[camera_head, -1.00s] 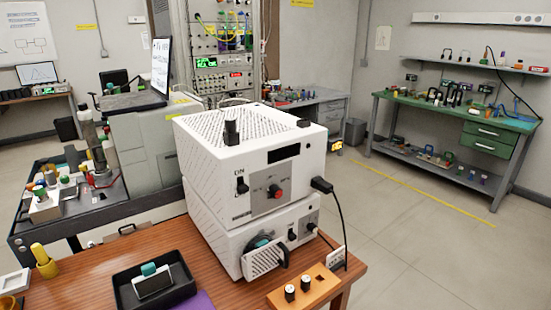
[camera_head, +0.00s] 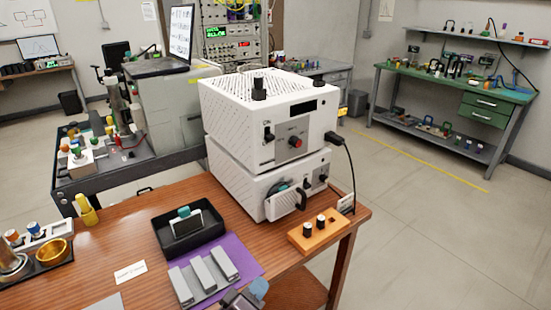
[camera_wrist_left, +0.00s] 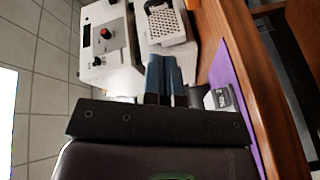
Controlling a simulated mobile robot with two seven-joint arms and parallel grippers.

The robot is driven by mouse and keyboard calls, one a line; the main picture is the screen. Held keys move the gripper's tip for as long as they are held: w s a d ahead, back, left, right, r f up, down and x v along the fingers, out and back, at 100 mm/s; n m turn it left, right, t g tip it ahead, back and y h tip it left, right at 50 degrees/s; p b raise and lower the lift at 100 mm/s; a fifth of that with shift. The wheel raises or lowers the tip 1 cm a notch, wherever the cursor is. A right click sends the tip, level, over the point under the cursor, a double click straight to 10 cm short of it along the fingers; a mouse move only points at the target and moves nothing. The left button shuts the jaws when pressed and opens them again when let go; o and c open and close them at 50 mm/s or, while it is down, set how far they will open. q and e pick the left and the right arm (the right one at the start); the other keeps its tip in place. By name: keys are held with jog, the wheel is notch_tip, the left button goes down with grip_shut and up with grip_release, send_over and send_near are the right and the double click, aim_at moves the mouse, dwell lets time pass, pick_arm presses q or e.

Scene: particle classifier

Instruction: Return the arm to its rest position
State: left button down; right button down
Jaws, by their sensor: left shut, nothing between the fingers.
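My left gripper (camera_head: 258,290) shows only in part at the bottom edge of the head view, over the front of the wooden table near the purple mat. In the left wrist view its two blue fingers (camera_wrist_left: 164,78) are together, with nothing between them. They point toward the white two-part instrument (camera_wrist_left: 106,38), which also stands on the table in the head view (camera_head: 262,105). My right gripper is in neither view.
The wooden table (camera_head: 120,235) holds a black tray (camera_head: 165,240) with a small device, a purple mat (camera_head: 240,258) with grey blocks (camera_head: 205,275), and an orange block (camera_head: 310,243) with black knobs. A yellow holder (camera_head: 88,213) stands at left. The floor at right is clear.

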pick_arm(q)
jog(key=s+a+f+m+g+y, duration=0.2)
jog(key=s+a+f+m+y, duration=0.1)
jog(key=s+a, duration=0.7)
jog(key=s+a+f+m+g+y, duration=0.1)
jog(key=s+a+f+m+y, duration=0.3)
jog(key=s+a, duration=0.7)
notch_tip(320, 180, down, 3)
jog(key=a+y, duration=0.1)
jog(key=a, duration=0.1)
jog(key=shift+a+m+g+y, duration=0.3)
jog(key=shift+g+y, duration=0.1)
jog(key=shift+w+r, duration=0.1)
